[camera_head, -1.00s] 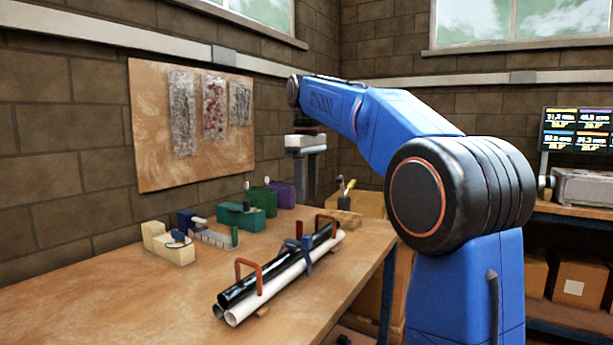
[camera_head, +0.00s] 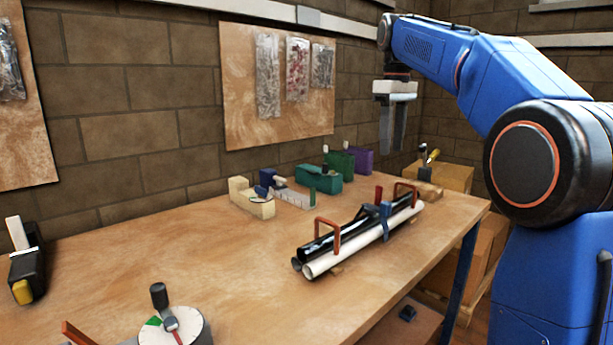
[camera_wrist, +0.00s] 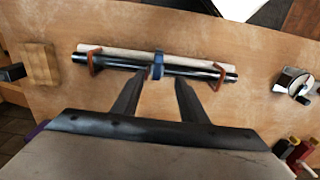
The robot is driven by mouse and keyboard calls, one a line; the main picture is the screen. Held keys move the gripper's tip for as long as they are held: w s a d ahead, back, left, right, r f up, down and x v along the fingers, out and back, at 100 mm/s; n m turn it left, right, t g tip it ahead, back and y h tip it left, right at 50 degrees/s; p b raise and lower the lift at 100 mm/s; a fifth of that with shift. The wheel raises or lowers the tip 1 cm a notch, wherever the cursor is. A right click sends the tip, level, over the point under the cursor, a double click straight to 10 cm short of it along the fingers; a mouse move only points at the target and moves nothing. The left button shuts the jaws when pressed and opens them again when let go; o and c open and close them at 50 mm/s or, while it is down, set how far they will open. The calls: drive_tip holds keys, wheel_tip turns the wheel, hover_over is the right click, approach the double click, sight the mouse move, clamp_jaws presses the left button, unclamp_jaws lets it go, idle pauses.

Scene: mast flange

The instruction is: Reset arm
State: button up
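My arm is bent at the right of the head view, with my gripper (camera_head: 393,146) hanging down above the far part of the bench. The wrist view shows its two dark fingers (camera_wrist: 162,84) spread apart with nothing between them. Beyond the fingertips lies a bundle of a black tube (camera_wrist: 190,69) and a white tube (camera_wrist: 130,54). A blue clamp (camera_wrist: 158,66) crosses its middle and an orange-red handle stands near each end. In the head view the bundle's white tube (camera_head: 350,247) rests on the bench, below and apart from my gripper.
The wooden bench (camera_head: 240,290) runs along a brick wall. A dial (camera_head: 172,328) and a black-and-yellow tool (camera_head: 27,265) are at its near left. A cream block (camera_head: 252,200), a teal box (camera_head: 318,180) and a purple box (camera_head: 360,160) stand behind the tubes. The bench's middle left is clear.

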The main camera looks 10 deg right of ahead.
drive_tip(key=s+a+f+m+t, duration=0.1)
drive_tip(key=s+f+m+t, duration=0.3)
drive_tip(key=s+f, duration=3)
drive_tip(key=m, duration=0.3)
drive_tip(key=shift+s+a+t, duration=0.35)
drive_tip(key=shift+t, duration=0.05)
